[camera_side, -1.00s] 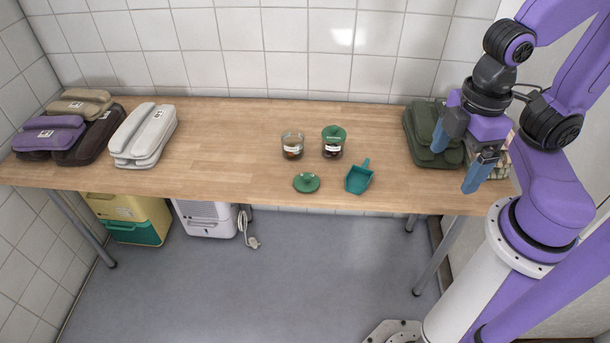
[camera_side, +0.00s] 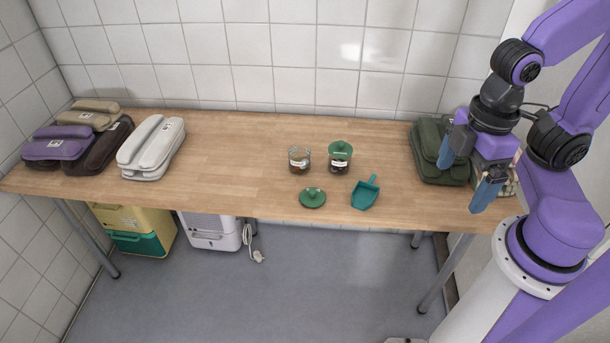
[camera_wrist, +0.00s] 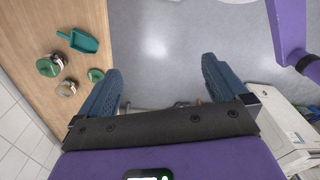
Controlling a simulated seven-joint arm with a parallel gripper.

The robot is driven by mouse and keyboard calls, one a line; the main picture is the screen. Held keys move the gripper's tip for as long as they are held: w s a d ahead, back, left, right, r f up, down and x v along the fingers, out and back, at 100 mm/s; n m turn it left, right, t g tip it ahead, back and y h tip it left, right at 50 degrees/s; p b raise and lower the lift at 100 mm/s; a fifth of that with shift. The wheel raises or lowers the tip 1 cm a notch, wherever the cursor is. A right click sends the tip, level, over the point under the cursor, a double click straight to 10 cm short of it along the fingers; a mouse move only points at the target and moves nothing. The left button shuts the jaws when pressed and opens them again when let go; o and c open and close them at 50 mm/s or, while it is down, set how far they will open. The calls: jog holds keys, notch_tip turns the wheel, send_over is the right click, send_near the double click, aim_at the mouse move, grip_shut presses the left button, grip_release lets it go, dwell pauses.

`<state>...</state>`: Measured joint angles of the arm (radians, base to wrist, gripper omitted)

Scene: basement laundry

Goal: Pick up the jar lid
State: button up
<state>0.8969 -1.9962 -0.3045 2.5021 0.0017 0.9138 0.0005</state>
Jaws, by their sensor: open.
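The loose jar lid (camera_side: 312,198), a green disc with a raised knob, lies near the front edge of the table. It also shows in the wrist view (camera_wrist: 96,75), left of the fingers. An open glass jar (camera_side: 299,159) with dark contents stands just behind it. A second jar (camera_side: 340,158) wears a similar green lid. My gripper (camera_side: 463,183) is open and empty, pointing down near the table's right end, well right of the loose lid. In the wrist view, floor shows between its blue fingers (camera_wrist: 162,68).
A teal scoop (camera_side: 365,193) lies right of the loose lid. Dark green folded bundles (camera_side: 440,160) sit beside my gripper. White (camera_side: 151,148) and purple (camera_side: 57,143) bundles lie at the left. The wooden table (camera_side: 235,165) is clear between them and the jars.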

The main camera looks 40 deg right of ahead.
jog(key=w+a+f+m, duration=0.1)
jog(key=w+a, duration=0.4)
jog(key=w, duration=0.5)
jog(key=m, duration=0.3)
send_over(313, 190)
notch_tip(313, 190, down, 13)
jog(key=f, duration=1.1)
jog(key=shift+s, duration=0.2)
jog(key=shift+w+a+f, duration=0.1)
jog(key=shift+w+f, duration=0.05)
jog(key=shift+f, duration=2.8)
jog(key=c, duration=1)
